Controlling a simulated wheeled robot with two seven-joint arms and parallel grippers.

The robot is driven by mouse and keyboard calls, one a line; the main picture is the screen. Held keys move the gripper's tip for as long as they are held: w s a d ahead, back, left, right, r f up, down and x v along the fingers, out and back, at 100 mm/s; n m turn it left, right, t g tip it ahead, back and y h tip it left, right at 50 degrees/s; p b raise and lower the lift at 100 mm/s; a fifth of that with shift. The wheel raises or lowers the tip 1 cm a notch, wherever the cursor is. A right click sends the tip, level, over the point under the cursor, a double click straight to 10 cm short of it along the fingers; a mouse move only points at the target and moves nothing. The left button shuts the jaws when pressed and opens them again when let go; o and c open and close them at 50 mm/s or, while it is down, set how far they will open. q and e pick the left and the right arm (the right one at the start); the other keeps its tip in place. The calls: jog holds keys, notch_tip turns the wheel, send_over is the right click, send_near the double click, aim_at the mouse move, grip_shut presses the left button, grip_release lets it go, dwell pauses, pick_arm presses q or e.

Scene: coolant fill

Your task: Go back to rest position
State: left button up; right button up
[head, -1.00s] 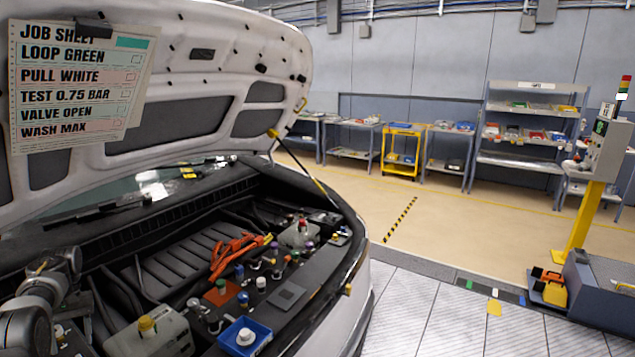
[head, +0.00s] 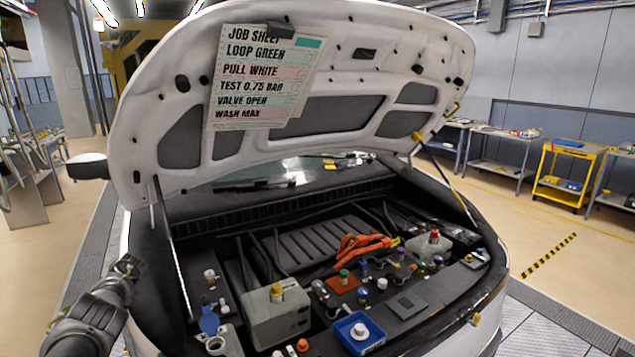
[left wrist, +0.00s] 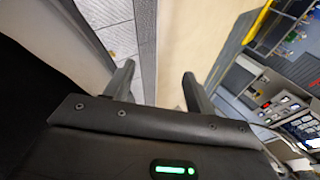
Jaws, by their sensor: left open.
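My left arm comes in at the lower left of the head view, with its end (head: 128,266) just left of the car's open engine bay. In the left wrist view my left gripper (left wrist: 157,84) has its two fingers apart, with only floor showing between them. My right gripper is in neither view. The car hood (head: 335,62) is propped open, with a job sheet (head: 262,80) on its underside.
The engine bay holds a tank with a yellow cap (head: 276,318), a blue tray with a white cap (head: 342,340), orange cables (head: 364,245) and several small coloured caps. A yellow cart (head: 566,172) and benches stand at the back right. The floor at right is clear.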

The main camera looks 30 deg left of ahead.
pick_arm(q)
jog(key=s+a+f+m+t+y, duration=0.3)
jog(key=s+f+m+t+y, duration=0.1)
jog(key=s+f+m, duration=0.6)
jog(key=s+d+f+m+t+h, duration=0.25)
jog(key=s+d+f+m, duration=0.25)
jog(key=s+f, duration=0.45)
jog(key=s+d+f+n+h, duration=0.1)
jog(key=s+d+f+h, duration=0.1)
jog(key=d+f, duration=1)
jog(key=s+d+f+n+h, duration=0.1)
jog(key=s+d+f+h, duration=0.15)
jog(key=d+f, duration=0.9)
jog(key=s+d+f+n+h, duration=0.1)
jog(key=d+f+h, duration=0.1)
jog(key=d, duration=1.8)
jog(key=s+d+f+n+h, duration=0.1)
jog(key=s+d+f+h, duration=0.1)
jog(key=d, duration=1.7)
notch_tip(320, 180, down, 8)
jog(key=a+b, duration=0.1)
jog(key=b, duration=0.6)
jog(key=shift+g, duration=0.45)
